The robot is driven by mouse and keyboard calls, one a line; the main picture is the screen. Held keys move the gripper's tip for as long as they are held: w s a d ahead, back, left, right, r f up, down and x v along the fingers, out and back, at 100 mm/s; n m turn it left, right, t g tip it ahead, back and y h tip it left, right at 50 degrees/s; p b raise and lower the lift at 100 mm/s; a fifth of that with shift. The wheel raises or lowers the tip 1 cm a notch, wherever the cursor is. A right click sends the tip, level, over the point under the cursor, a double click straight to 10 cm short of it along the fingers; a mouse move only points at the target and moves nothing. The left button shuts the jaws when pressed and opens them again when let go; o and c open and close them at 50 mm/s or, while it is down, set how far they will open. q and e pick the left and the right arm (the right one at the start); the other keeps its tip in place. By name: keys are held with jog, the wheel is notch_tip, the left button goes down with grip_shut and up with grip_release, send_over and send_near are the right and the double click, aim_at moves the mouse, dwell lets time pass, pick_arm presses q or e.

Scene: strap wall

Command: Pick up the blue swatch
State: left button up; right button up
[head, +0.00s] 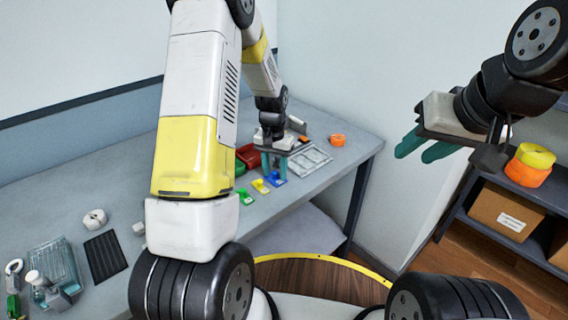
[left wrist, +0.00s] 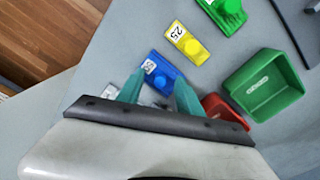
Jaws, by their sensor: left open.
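The blue swatch (left wrist: 167,74) is a small flat tile with a raised round knob and a white number label. It lies on the grey table, and it also shows in the head view (head: 277,181). My left gripper (left wrist: 159,86) is open, its teal fingers pointing down over the blue swatch, with part of the swatch showing between the fingertips. I cannot tell whether the fingers touch it. My right gripper (head: 424,148) hangs in the air at the right, away from the table; whether its fingers are apart is unclear.
The yellow swatch (left wrist: 187,43) and green swatch (left wrist: 226,12) lie in a row beside the blue one. A green bin (left wrist: 287,82) and a red bin (left wrist: 214,103) stand close by.

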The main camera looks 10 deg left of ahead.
pick_arm(q)
jog(key=shift+f, duration=0.1)
jog(key=shift+c, duration=0.4)
grip_shut()
